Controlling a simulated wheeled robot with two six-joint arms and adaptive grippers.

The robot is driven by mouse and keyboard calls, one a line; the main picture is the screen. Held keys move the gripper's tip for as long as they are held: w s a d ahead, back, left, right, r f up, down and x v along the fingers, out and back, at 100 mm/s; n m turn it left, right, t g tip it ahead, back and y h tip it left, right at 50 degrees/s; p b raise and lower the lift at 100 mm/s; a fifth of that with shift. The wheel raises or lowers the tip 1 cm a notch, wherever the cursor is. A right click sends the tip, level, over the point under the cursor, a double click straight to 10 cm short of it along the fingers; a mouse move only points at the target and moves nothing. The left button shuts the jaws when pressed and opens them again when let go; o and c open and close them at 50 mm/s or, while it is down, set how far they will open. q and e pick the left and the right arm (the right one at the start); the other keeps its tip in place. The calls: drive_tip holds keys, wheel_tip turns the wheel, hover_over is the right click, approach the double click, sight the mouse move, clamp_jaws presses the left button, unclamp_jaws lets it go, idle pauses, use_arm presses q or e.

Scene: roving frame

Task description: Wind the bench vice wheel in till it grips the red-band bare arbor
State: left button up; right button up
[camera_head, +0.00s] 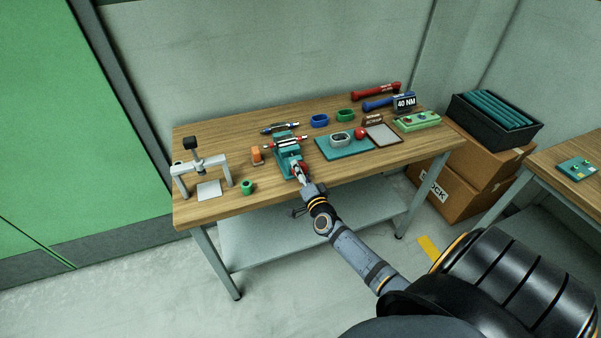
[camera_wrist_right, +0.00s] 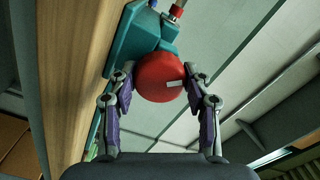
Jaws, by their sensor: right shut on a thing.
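The teal bench vice (camera_head: 284,160) stands near the front edge of the workbench; its body also shows in the right wrist view (camera_wrist_right: 128,40). A silver arbor with red bands (camera_head: 287,143) lies across the vice at its jaws. I cannot tell whether the jaws touch it. The red vice wheel (camera_wrist_right: 160,78) faces the bench front and carries a small white mark. My right gripper (camera_head: 301,177) is shut on the wheel, one finger on each side of it. My left gripper is not in view.
A blue-banded arbor (camera_head: 279,127) lies behind the vice.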

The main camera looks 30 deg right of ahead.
drive_tip(key=shift+m, duration=0.3)
idle(0.4)
drive_tip(key=o, duration=1.2)
drive_tip(key=shift+c, duration=0.2)
drive_tip(key=v, duration=1.2)
